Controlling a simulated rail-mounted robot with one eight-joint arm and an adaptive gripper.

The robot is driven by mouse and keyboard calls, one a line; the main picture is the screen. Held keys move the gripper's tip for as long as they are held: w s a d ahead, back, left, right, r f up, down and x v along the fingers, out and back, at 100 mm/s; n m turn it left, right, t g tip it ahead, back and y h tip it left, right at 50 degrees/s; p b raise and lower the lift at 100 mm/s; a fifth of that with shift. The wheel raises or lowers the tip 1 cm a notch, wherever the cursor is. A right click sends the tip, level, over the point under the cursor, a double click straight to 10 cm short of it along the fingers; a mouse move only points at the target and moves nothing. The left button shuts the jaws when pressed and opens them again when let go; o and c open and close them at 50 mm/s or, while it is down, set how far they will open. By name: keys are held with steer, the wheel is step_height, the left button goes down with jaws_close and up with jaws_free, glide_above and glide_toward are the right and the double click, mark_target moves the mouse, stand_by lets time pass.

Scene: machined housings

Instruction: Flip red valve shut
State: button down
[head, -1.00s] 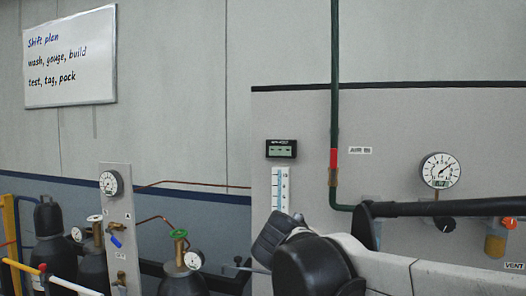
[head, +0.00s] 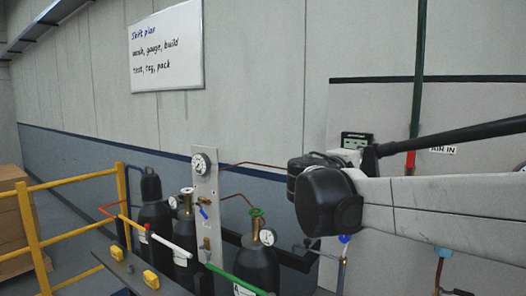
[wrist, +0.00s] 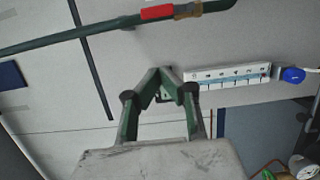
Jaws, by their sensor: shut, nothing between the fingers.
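The red valve shows as a red lever (head: 412,158) lying along the dark green vertical pipe beside the "AIR IN" label in the head view, partly hidden by my arm. In the wrist view the red lever (wrist: 157,13) lies in line with the pipe at the top, next to a brass body (wrist: 188,10). My gripper (wrist: 162,96) is shut and empty, its fingertips together below the pipe in the picture and apart from the lever. In the head view my fingers are hidden behind my wrist.
A white scale strip (wrist: 228,76) and a blue knob (wrist: 293,75) are right of my fingers in the wrist view. In the head view, gas cylinders (head: 258,262), a gauge panel (head: 205,185) and a yellow railing (head: 125,210) stand at left and centre.

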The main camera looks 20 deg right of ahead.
mark_target(410, 164)
steer(key=w+d+p, duration=0.1)
steer(key=d+p, duration=0.1)
steer(key=d, duration=0.9)
steer(key=shift+d, duration=0.3)
